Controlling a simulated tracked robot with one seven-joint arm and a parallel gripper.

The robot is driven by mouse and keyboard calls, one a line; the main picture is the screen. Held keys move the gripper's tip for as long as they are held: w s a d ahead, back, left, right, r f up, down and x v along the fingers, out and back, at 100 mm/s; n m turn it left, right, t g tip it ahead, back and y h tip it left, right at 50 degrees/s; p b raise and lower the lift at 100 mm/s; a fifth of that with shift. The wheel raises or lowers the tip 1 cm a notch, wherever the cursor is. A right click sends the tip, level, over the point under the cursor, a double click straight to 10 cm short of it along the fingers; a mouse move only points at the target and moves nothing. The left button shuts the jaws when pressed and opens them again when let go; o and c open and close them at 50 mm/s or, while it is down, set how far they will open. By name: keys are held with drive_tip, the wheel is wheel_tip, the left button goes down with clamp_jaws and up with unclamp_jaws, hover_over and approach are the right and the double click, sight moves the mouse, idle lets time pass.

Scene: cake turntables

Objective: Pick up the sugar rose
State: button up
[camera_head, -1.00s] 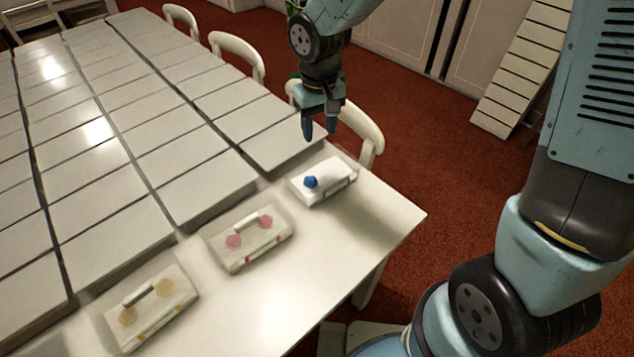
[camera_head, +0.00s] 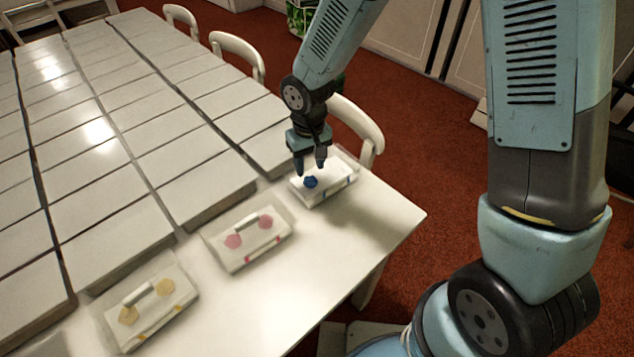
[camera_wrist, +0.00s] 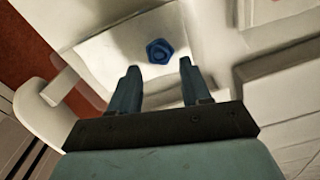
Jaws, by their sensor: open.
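The sugar rose appears as a small dark blue rose-like piece (camera_head: 311,182) on the left part of a white box-like stand with blue marks (camera_head: 335,187), near the table's far right end. My gripper (camera_head: 309,166) is just above the rose, pointing down, with its fingers apart. In the wrist view the rose (camera_wrist: 159,51) lies on the white top, ahead of the fingertips and between their lines. The open gripper (camera_wrist: 159,68) has nothing between its fingers, and the rose looks apart from them.
Similar stands with pink pieces (camera_head: 249,251) and yellow pieces (camera_head: 160,325) stand in a row to the left. Raised white panels (camera_head: 190,180) cover the rest of the table. A white chair (camera_head: 358,125) stands close behind the gripper. The table's right corner (camera_head: 405,218) is bare.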

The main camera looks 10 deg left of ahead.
sight(310, 178)
drive_tip(key=shift+s+f, duration=0.1)
drive_tip(key=shift+f, duration=2.45)
drive_tip(key=c, duration=0.7)
